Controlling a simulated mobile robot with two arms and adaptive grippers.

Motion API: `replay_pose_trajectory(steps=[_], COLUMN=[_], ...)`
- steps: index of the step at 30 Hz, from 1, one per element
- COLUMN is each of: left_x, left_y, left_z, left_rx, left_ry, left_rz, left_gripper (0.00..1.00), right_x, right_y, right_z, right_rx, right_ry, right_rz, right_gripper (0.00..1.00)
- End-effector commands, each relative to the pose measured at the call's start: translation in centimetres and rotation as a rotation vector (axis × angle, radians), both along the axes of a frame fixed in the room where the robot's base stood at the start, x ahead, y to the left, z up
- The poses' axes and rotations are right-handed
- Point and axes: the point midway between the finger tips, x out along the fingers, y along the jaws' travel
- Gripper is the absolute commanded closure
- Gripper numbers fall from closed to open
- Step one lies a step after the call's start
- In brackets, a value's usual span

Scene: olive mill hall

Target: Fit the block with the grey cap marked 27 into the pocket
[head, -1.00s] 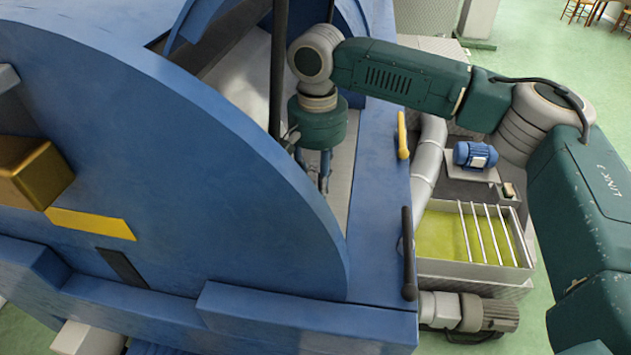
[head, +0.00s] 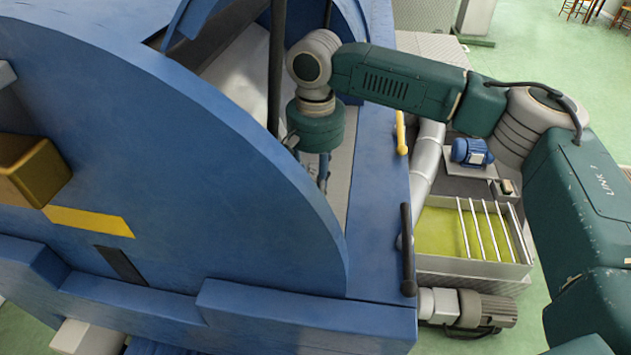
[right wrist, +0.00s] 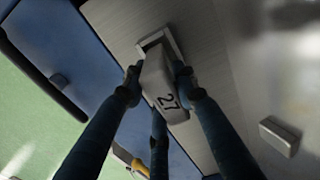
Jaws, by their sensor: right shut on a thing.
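The block with the grey cap marked 27 (right wrist: 158,72) is in the middle of the right wrist view. My right gripper (right wrist: 157,80) is shut on it, with dark blue fingers on both sides and a third below. A pale raised square rim (right wrist: 152,39), which looks like the pocket, shows just beyond the block's far end. The block overlaps the rim in this view; I cannot tell whether it enters it. In the head view my right gripper (head: 323,175) reaches down inside the blue machine, partly hidden by its curved wall, and the block is hidden. My left gripper is not seen.
The blue machine's curved wall (head: 180,150) stands left of the gripper. A dark post (head: 278,70) rises close beside the wrist. A yellow handle (head: 401,132) and a dark handle (head: 407,250) sit on the right edge. A small grey block (right wrist: 279,136) lies apart on the surface.

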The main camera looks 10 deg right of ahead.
Motion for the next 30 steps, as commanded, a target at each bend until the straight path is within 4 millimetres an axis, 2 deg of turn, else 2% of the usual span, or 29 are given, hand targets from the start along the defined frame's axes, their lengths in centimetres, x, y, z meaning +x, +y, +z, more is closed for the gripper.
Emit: replay_pose_trajectory(steps=[27, 28, 30], left_x=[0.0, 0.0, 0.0], left_y=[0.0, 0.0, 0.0], left_z=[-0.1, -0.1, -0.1], left_rx=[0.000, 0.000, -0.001], left_ry=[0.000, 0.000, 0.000], left_rz=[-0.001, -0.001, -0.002], left_gripper=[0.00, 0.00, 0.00], right_x=[0.0, 0.1, 0.0], right_y=[0.0, 0.0, 0.0], right_z=[-2.1, -2.1, -2.1], right_rx=[0.001, 0.001, 0.000], right_ry=[-0.001, -0.003, -0.002], right_rz=[0.000, 0.000, 0.000], right_gripper=[1.00, 0.66, 0.52])
